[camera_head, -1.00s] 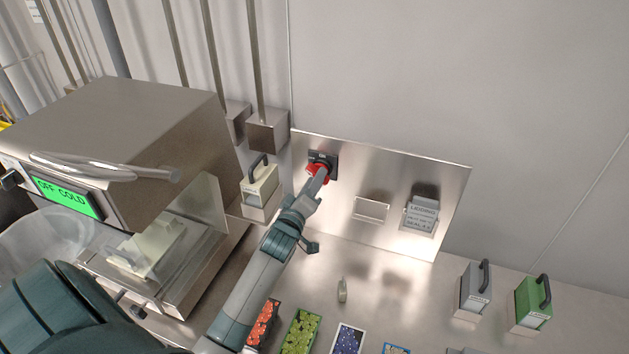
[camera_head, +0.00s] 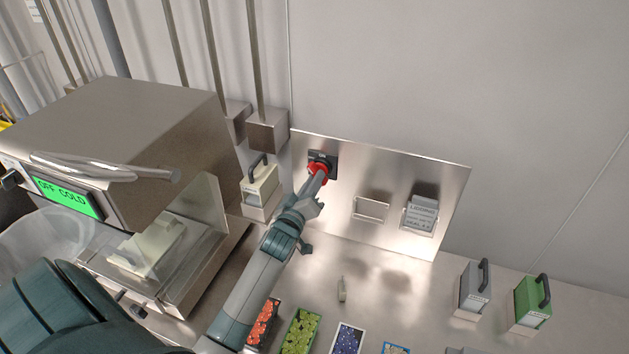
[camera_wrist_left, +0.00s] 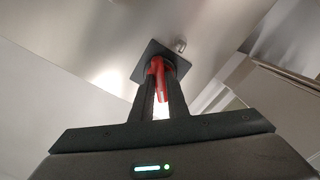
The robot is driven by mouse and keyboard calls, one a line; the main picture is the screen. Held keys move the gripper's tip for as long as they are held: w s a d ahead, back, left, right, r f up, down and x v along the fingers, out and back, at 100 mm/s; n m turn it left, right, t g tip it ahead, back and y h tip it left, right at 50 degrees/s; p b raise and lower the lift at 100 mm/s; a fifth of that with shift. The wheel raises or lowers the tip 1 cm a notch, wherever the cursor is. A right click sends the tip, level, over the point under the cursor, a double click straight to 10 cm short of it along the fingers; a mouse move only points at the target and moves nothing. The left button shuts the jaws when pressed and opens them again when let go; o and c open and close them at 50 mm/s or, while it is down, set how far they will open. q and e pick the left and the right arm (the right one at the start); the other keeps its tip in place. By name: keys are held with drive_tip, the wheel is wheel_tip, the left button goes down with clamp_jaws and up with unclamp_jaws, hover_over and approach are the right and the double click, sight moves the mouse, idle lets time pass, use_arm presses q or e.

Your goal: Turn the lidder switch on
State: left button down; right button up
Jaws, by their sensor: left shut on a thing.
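The lidder switch (camera_head: 317,167) is a red rotary handle on a dark square plate (camera_head: 330,160), mounted on the upright steel panel at the back. My left gripper (camera_head: 318,178) reaches up to it and is shut on the red handle. In the left wrist view the red handle (camera_wrist_left: 159,78) sits between the two dark fingers, tilted a little, with the dark plate (camera_wrist_left: 150,62) behind it. The fingers hide part of the handle. The machine's green display (camera_head: 66,197) reads "OFF COLD". My right gripper is not in view.
The steel machine (camera_head: 120,140) stands at the left. A cream block with a black handle (camera_head: 260,185) is close to my left gripper. A lidding label (camera_head: 421,214) and an empty holder (camera_head: 371,208) are on the panel. Grey (camera_head: 474,290) and green (camera_head: 532,303) handled blocks stand at the right.

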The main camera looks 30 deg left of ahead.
use_arm(q)
drive_tip(key=m, duration=0.8)
drive_tip(key=shift+a, duration=0.1)
idle(0.5)
drive_tip(key=c, duration=1.7)
unclamp_jaws()
drive_tip(key=shift+s, duration=0.15)
